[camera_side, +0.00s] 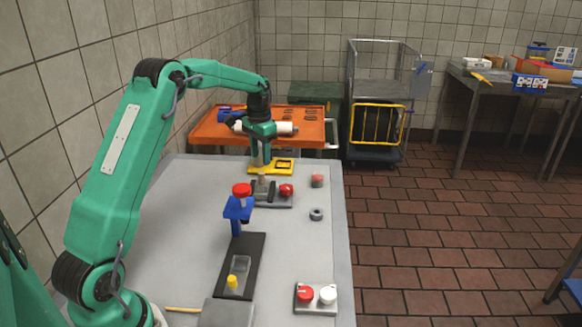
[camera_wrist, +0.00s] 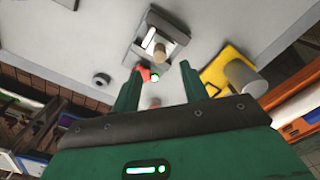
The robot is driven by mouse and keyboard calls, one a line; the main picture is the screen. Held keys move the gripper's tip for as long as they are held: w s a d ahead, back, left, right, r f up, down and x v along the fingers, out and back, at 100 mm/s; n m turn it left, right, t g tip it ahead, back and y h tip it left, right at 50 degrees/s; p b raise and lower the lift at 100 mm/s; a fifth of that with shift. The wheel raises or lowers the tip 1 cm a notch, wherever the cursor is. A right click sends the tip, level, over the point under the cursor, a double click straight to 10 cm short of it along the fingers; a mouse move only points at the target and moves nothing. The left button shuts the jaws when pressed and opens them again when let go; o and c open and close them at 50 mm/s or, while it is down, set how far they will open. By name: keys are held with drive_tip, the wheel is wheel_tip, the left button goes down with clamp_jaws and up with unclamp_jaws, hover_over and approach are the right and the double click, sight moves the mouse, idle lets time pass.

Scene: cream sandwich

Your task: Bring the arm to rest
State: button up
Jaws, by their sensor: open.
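My gripper (camera_side: 259,160) is over the far part of the grey table (camera_side: 185,215), by the yellow holder (camera_side: 284,166) and just behind the dark grey fixture (camera_side: 265,196). In the wrist view, my gripper (camera_wrist: 165,70) has its two green fingers spread apart with nothing held between them. The fixture (camera_wrist: 178,38) with a tan cylinder (camera_wrist: 160,51) shows beyond the fingertips. The yellow holder (camera_wrist: 215,78) with a grey cylinder (camera_wrist: 243,77) is right of the fingers. Whether the fingertips touch anything is unclear.
A red ball (camera_side: 286,189) sits on the fixture. A blue stand (camera_side: 237,210) with a red top (camera_side: 241,189) rises nearby. A black tray (camera_side: 251,245), a red-and-white-knob plate (camera_side: 316,309) and a dark ring (camera_side: 316,214) are nearer. An orange cart (camera_side: 215,131) stands behind.

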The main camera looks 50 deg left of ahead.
drive_tip(key=shift+s+d+r, duration=0.15)
drive_tip(key=shift+d+r, duration=0.2)
drive_tip(key=shift+r, duration=0.1)
drive_tip(key=s+d+r+t, duration=0.3)
drive_tip(key=s+d+r, duration=0.7)
drive_tip(key=d+r, duration=0.3)
drive_tip(key=s+d+f+t, duration=0.1)
drive_tip(key=s+d, duration=0.4)
drive_tip(key=s, duration=0.4)
drive_tip(key=s+d+f+t, duration=0.1)
drive_tip(key=s+d, duration=0.4)
drive_tip(key=s, duration=0.4)
drive_tip(key=shift+d+f+t, duration=0.25)
drive_tip(key=shift+f+t, duration=0.05)
drive_tip(key=shift+f, duration=0.05)
